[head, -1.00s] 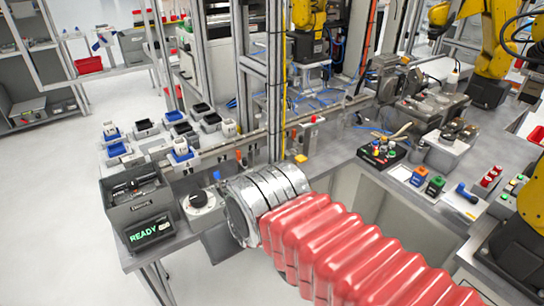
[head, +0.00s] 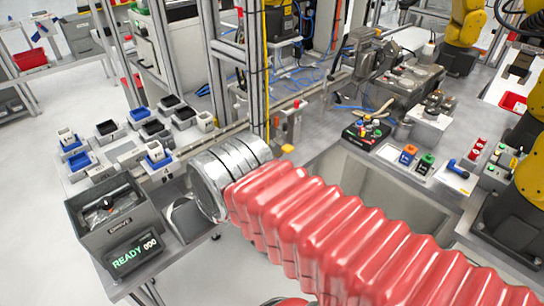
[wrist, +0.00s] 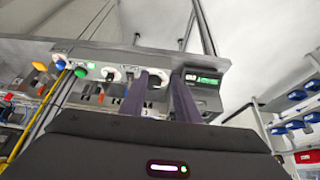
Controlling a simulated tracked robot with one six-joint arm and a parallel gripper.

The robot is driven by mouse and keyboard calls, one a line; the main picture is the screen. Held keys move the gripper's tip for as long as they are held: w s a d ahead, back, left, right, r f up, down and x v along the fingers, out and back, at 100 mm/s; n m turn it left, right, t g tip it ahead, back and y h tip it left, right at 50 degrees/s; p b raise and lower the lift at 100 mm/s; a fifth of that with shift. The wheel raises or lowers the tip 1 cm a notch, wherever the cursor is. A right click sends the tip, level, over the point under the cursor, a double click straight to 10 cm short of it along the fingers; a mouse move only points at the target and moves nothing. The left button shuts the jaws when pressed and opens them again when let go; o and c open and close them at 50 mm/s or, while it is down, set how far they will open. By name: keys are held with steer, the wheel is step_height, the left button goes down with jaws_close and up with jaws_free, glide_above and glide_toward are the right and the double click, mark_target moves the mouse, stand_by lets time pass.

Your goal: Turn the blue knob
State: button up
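In the wrist view a small round blue knob (wrist: 60,64) is at the left end of a row of controls along the panel's edge, left of a green button (wrist: 82,71). It is too small to tell which way it is turned. My gripper (wrist: 168,82) shows as two dark fingers, open and with no object held. The fingers are well to the right of the blue knob, around a pale dial plate (wrist: 157,78) in the picture; I cannot tell whether they touch it. My gripper is not seen in the head view, and I cannot make out the blue knob there.
A READY display (head: 134,254) stands at the bench's left corner and shows in the wrist view (wrist: 204,80) beside the right finger. A red ribbed hose (head: 330,235) crosses the head view's foreground. Blue and black trays (head: 78,161) line the bench's left side.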

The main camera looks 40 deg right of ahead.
steer(key=shift+w+d, duration=0.1)
steer(key=w+d+r+m+g, duration=0.1)
steer(key=w+d, duration=0.8)
steer(key=d, duration=0.5)
steer(key=w+d+f+m, duration=0.1)
steer(key=w+d+f, duration=0.1)
steer(key=d, duration=1.5)
steer(key=shift+h, duration=0.4)
steer(key=shift+w+a+f, duration=0.1)
steer(key=x, duration=1.3)
steer(key=shift+f, duration=0.4)
steer(key=shift+c, duration=0.4)
